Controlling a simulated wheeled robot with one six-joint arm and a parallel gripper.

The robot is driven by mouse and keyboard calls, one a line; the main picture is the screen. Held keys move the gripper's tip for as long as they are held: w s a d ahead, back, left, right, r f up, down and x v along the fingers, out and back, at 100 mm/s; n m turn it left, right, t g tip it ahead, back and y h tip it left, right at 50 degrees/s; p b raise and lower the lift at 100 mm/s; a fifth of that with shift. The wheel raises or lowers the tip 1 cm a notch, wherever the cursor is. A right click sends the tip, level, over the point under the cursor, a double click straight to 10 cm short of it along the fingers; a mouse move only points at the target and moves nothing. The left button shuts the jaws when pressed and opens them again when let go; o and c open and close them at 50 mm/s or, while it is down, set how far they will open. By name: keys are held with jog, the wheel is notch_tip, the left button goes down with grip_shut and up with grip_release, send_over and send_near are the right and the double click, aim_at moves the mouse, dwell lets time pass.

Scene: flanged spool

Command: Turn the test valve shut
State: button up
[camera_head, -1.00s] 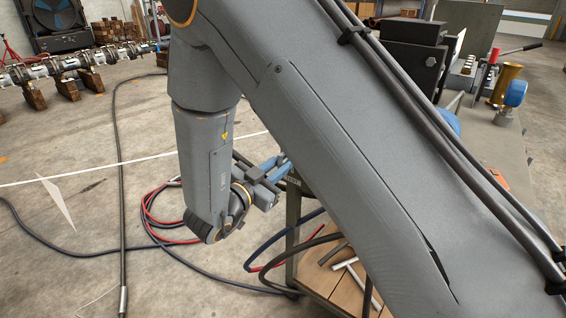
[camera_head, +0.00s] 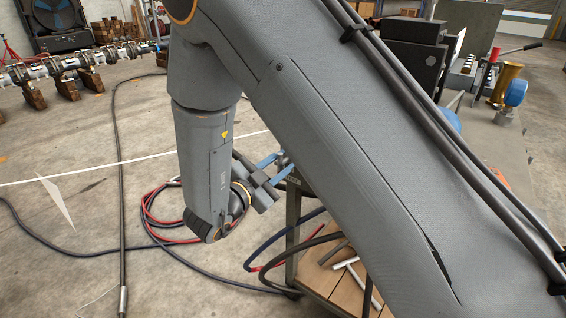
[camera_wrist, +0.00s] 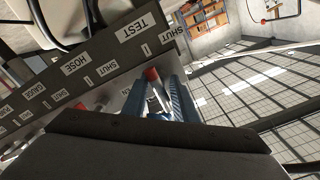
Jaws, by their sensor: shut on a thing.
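In the wrist view the test valve's handle has a red end (camera_wrist: 151,74), which lies between the blue fingers of my gripper (camera_wrist: 154,84). The gripper is shut on this handle. Beside it runs a dark label strip (camera_wrist: 100,66) with TEST and SHUT printed on it, the TEST label nearest the handle. The valve body is mostly hidden by the fingers. In the head view my gripper (camera_head: 277,163) reaches the left end of the bench, and my arm hides the valve there.
A second red handle end (camera_wrist: 80,106) shows farther along the strip, near the HOSE label. In the head view a bench (camera_head: 497,150) carries a gold spool-like part (camera_head: 506,84) and a blue round part (camera_head: 515,92). Red and dark hoses (camera_head: 160,222) lie on the floor.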

jog(key=o, duration=0.8)
jog(key=shift+f, duration=0.1)
jog(key=shift+o, duration=0.2)
jog(key=v, duration=0.7)
jog(key=shift+s+a+b, duration=0.25)
jog(key=shift+s+b, duration=0.05)
jog(key=shift+s, duration=0.05)
jog(key=shift+s, duration=0.1)
